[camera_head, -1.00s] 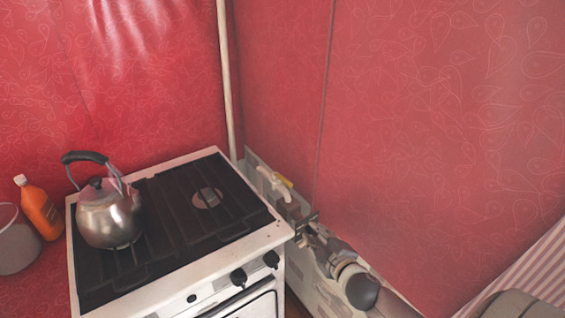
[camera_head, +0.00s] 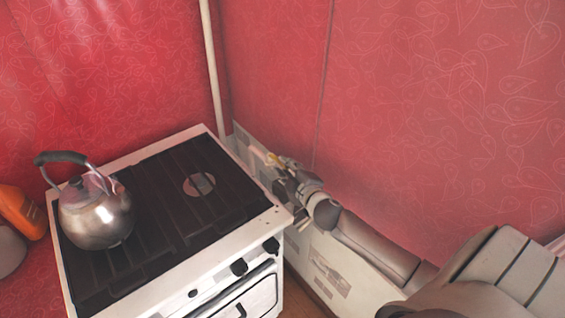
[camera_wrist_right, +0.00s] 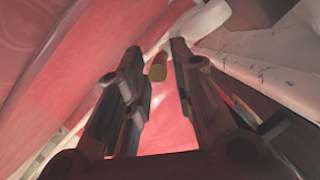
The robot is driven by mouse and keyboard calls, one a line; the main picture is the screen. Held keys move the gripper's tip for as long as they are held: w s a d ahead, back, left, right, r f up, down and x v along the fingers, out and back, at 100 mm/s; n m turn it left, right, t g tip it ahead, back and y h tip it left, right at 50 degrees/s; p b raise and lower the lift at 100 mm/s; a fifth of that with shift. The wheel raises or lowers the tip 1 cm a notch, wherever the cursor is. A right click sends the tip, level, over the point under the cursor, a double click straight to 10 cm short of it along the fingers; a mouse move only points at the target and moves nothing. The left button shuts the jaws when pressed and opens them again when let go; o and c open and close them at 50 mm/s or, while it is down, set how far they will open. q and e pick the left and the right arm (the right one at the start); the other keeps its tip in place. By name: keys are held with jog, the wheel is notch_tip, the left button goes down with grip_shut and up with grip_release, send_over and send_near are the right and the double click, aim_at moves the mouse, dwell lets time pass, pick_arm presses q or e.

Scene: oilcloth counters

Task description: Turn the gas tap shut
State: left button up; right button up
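The gas tap's yellow lever (camera_head: 272,159) shows in the head view beside the stove's far right side, near the wall. Its body is mostly hidden behind my right gripper (camera_head: 284,168), which reaches in from the lower right. In the right wrist view the end of the yellow lever (camera_wrist_right: 157,69) appears between the tips of my right gripper (camera_wrist_right: 161,58). The two fingers are apart, with a visible gap around the lever. I cannot tell whether either finger touches it. My left gripper is not in view.
The white stove (camera_head: 150,288) with a black top stands left of my right arm. A metal kettle (camera_head: 95,215) sits on it. An orange bottle (camera_head: 22,210) is at the left edge. A cream vertical pipe (camera_head: 211,70) and red walls stand behind.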

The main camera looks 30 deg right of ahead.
aim_at(278, 161)
jog(key=shift+x, duration=1.45)
jog(key=shift+r, duration=0.1)
jog(key=shift+s, duration=0.1)
grip_shut()
